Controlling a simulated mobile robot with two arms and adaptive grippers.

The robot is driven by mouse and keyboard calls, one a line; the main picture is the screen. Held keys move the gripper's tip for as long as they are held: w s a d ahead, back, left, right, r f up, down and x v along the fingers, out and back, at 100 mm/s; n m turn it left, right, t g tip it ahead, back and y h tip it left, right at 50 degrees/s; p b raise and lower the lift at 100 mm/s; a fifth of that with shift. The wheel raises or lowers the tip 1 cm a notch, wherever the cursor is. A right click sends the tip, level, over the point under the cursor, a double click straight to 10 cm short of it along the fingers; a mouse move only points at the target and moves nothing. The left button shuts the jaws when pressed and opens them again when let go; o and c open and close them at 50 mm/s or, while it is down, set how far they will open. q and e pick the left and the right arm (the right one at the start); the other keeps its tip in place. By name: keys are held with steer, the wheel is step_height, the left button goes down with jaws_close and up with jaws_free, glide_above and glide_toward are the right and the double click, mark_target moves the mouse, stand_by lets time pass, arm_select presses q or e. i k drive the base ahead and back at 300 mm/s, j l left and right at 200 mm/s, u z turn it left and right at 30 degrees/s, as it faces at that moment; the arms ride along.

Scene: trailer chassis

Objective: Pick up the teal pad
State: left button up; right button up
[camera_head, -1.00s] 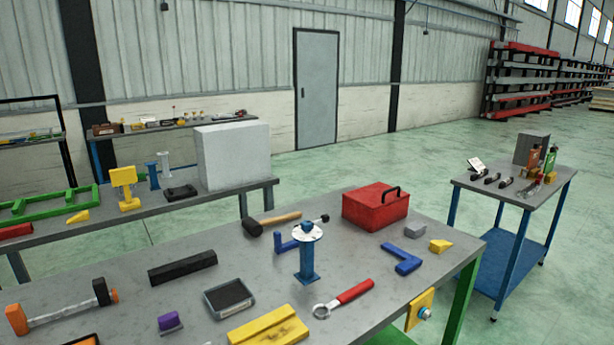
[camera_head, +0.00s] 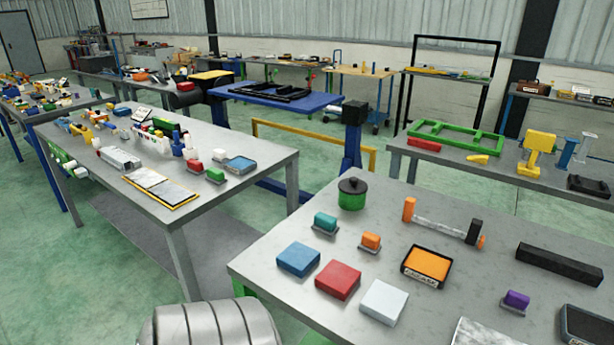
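The teal pad (camera_head: 325,222) is a small teal block on a thin dark base. It rests near the far left edge of the grey table (camera_head: 456,262) at the right. A green round pot with a dark lid (camera_head: 352,194) stands just behind it. A similar small orange pad (camera_head: 370,241) sits to its right. A similar purple pad (camera_head: 516,300) lies farther right. Neither of my grippers shows in this view.
Blue (camera_head: 298,259), red (camera_head: 338,279) and white (camera_head: 384,301) blocks lie in front of the teal pad. An orange-topped tray (camera_head: 427,266) and a hammer-like tool (camera_head: 441,228) lie to the right. Another cluttered grey table (camera_head: 240,206) stands left, with green floor between.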

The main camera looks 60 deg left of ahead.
mark_target(325, 224)
steer(key=u, duration=1.95)
steer(key=j+z, duration=0.1)
steer(key=i+j, duration=0.05)
